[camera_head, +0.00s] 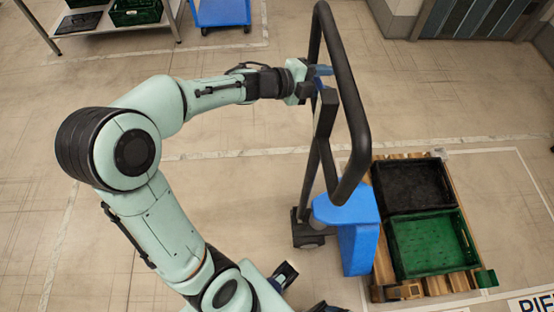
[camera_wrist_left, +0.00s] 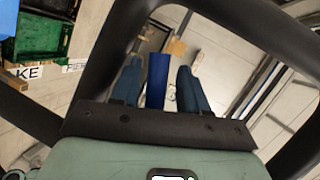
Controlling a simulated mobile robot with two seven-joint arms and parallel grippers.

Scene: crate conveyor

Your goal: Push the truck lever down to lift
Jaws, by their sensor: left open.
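The truck is a blue pallet truck (camera_head: 358,240) with a tall black looped handle (camera_head: 355,120). My left gripper (camera_head: 319,77) is at the upper part of this handle, within or beside the loop. In the left wrist view its two dark blue fingers (camera_wrist_left: 160,72) are apart. A bright blue bar, which looks like the lever (camera_wrist_left: 157,82), shows between them with gaps on both sides. The black handle frame (camera_wrist_left: 264,28) surrounds the fingers in that view. In the head view the lever is hard to separate from the fingers. My right gripper is not seen.
A wooden pallet (camera_head: 383,262) by the truck bears a black crate (camera_head: 412,160) and a green crate (camera_head: 432,274). A shelf table (camera_head: 105,35) with crates and a blue cart (camera_head: 221,12) stand at the back. The floor to the right of the pallet is clear.

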